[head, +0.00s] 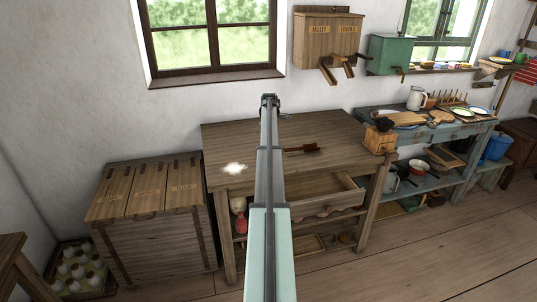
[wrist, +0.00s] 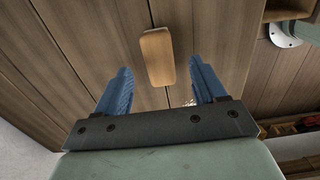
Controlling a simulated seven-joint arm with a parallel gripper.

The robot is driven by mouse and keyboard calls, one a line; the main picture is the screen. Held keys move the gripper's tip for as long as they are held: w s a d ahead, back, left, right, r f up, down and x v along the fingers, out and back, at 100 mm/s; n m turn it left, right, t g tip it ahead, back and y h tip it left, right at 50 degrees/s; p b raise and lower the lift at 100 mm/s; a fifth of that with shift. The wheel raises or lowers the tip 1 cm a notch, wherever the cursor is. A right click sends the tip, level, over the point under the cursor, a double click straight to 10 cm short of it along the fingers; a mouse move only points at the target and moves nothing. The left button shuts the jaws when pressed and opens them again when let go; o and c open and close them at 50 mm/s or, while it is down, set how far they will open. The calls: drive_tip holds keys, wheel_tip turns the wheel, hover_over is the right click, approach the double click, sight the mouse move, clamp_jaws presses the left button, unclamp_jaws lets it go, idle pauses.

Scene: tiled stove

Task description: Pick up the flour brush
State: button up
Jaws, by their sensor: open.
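A dark reddish-brown brush (head: 308,148), which looks like the flour brush, lies on the wooden worktable (head: 240,136), just right of my arm in the head view. My gripper (head: 270,97) is raised, showing against the white wall beyond the table's back edge and apart from the brush. In the wrist view my gripper (wrist: 160,92) has its two blue fingers spread wide, with nothing held. A tan rounded wooden block (wrist: 157,57) shows beyond and between the fingers, in front of brown planks; I cannot tell whether it is part of the brush.
A white flour patch (head: 235,168) lies on the table's left part. A wooden grinder (head: 380,139) stands at its right end. An open drawer (head: 315,197) sticks out in front. Lidded wooden bins (head: 148,190) stand left. A wooden dispenser (head: 327,38) hangs on the wall above.

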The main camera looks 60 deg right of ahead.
wheel_tip(320, 180, down, 5)
drive_tip(key=shift+w+r, duration=0.1)
drive_tip(key=shift+w, duration=0.05)
drive_tip(key=shift+c, duration=0.3)
drive_tip(key=c, duration=1)
drive_tip(key=shift+r, duration=5.05)
drive_tip(key=o, duration=0.5)
drive_tip(key=shift+w+a, duration=0.1)
drive_tip(key=c, duration=0.4)
